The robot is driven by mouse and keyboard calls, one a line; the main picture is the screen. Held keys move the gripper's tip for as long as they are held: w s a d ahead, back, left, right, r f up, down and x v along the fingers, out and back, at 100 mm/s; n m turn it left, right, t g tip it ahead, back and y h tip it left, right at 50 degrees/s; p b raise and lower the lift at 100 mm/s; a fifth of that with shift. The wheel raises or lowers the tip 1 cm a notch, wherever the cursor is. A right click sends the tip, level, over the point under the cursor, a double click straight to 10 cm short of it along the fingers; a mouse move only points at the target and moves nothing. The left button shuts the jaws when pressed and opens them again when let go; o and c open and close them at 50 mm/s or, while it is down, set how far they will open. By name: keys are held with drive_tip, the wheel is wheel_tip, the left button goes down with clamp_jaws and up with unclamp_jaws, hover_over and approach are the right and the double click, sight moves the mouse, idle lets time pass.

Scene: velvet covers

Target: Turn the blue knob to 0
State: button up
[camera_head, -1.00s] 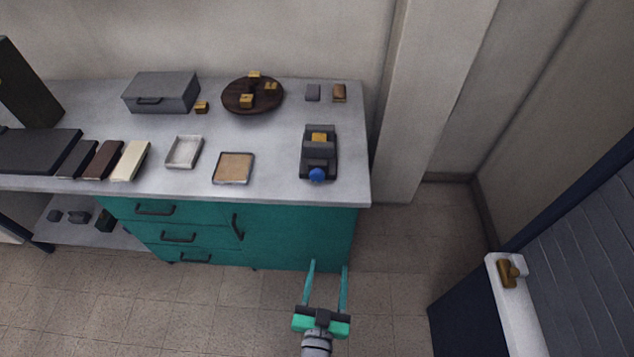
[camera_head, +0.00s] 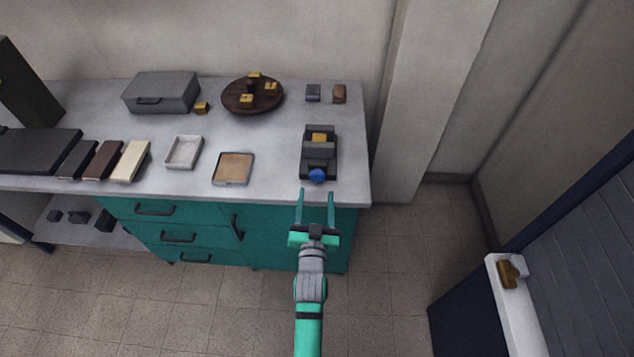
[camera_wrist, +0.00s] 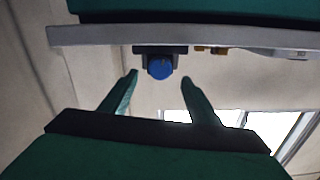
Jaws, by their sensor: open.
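The blue knob (camera_head: 317,176) sits on the front of a dark grey device (camera_head: 319,145) at the right end of the worktop. A yellow block lies in the device's top. My gripper (camera_head: 317,193) is open and empty, its two teal fingers pointing at the knob from the front, with a gap between. In the wrist view the blue knob (camera_wrist: 160,67) shows round, centred between and beyond the open fingers (camera_wrist: 160,76). No pointer or number on the knob can be made out.
The grey worktop (camera_head: 275,190) carries a small tan tray (camera_head: 233,168), a white tray (camera_head: 184,152), a round brown board (camera_head: 240,97) with yellow blocks and a grey case (camera_head: 161,92). Teal drawers (camera_head: 180,237) are below. A wall pillar (camera_head: 428,100) stands to the right.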

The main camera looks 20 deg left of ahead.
sight(317, 179)
drive_tip(key=shift+x, duration=3)
drive_tip(key=c, duration=1.1)
